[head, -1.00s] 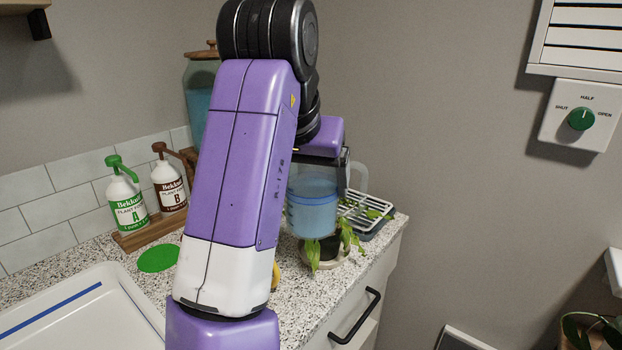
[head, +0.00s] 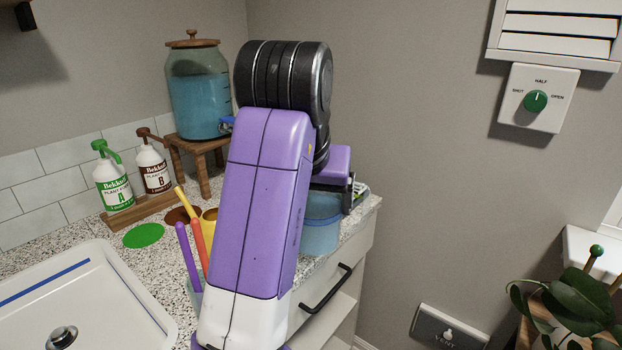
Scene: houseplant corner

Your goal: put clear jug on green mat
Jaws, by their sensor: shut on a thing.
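The clear jug (head: 321,228) holds blue liquid and is partly hidden behind my arm, over the right end of the counter. My gripper (head: 347,192) is shut on the jug at its right side; the fingers and handle are mostly hidden. I cannot tell how far the jug's base is above the counter. The green mat (head: 143,236) is a flat round disc on the speckled counter, left of my arm, and is bare. The jug is well to the right of it.
Bottles A (head: 113,184) and B (head: 153,170) stand on a wooden tray behind the mat. A glass dispenser (head: 198,95) stands on a wooden stool. A brown disc (head: 183,215), a yellow scoop (head: 209,222) and upright coloured handles (head: 188,255) are near my arm. A white sink (head: 110,300) is front left.

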